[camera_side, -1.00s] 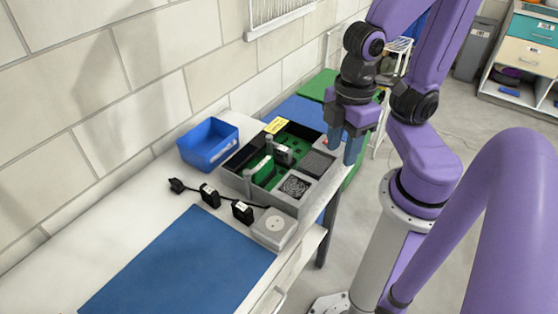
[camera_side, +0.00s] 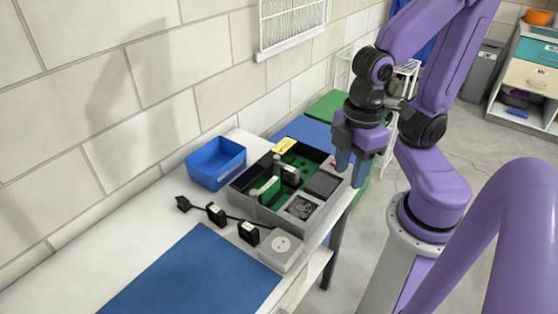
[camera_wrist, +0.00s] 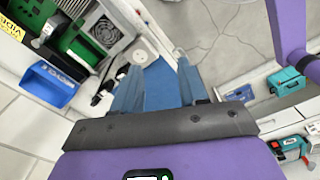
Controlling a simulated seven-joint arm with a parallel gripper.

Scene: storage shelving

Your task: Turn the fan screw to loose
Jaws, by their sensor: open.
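The fan (camera_side: 302,208), a dark round grille, sits in the front corner of a grey open case (camera_side: 265,214) on the white bench. The fan also shows in the wrist view (camera_wrist: 107,32), at the upper left. Its screw is too small to make out in either view. My gripper (camera_side: 351,174) is open and empty, fingers pointing down, at the right end of the case, away from the fan. In the wrist view my gripper's two blue fingers (camera_wrist: 158,68) stand apart with nothing gripped between them.
A blue bin (camera_side: 216,163) stands behind the case by the wall. Black plugs on a cable (camera_side: 217,214) and a white socket block (camera_side: 281,251) lie in front. A green circuit board (camera_side: 270,190) stands inside the case. The blue mat (camera_side: 190,275) is bare.

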